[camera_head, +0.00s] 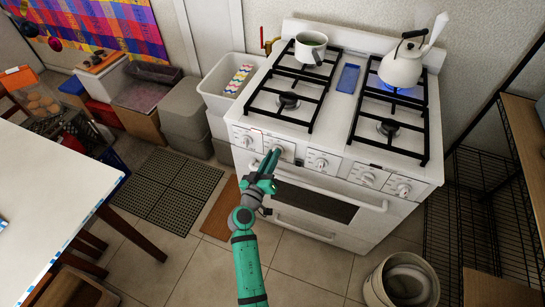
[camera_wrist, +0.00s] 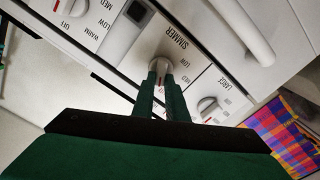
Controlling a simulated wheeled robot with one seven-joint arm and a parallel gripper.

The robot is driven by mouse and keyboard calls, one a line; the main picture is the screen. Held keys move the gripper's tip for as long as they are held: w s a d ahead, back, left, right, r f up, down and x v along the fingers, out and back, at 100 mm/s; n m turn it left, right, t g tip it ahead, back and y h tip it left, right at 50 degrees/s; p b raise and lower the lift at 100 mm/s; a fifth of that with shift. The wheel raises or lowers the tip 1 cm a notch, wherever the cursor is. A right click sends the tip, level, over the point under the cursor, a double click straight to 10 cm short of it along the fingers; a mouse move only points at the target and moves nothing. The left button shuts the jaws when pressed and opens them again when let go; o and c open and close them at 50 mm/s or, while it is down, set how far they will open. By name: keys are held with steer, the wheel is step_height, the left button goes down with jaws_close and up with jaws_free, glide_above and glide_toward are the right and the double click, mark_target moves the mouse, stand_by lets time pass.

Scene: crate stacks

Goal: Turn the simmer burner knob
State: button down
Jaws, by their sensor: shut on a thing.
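The stove (camera_head: 350,75) is white, with a row of several white knobs along its front panel. In the wrist view, the simmer burner knob (camera_wrist: 159,64) sits beside the printed word SIMMER, which appears upside down. My gripper (camera_wrist: 161,72) has its two dark green fingers closed around this knob, one on each side, hiding part of it. In the head view, my green gripper (camera_head: 272,160) reaches the second knob from the left, and its fingers partly cover the simmer burner knob (camera_head: 279,149).
A knob marked LARGE (camera_wrist: 208,106) lies close to the right in the wrist view. The oven handle (camera_head: 330,190) runs below the panel. A white kettle (camera_head: 402,62) stands over a blue flame; a white pot (camera_head: 310,48) stands back left. A white table (camera_head: 50,190) is at left.

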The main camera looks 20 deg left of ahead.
steer(key=shift+a+n, duration=0.1)
steer(key=shift+n, duration=0.3)
steer(key=c, duration=1.8)
jaws_free()
steer(key=shift+o, duration=0.2)
steer(key=shift+s, duration=0.1)
steer(key=s, duration=1)
steer(key=shift+s+a, duration=0.15)
steer(key=shift+s, duration=0.2)
steer(key=shift+w, duration=0.1)
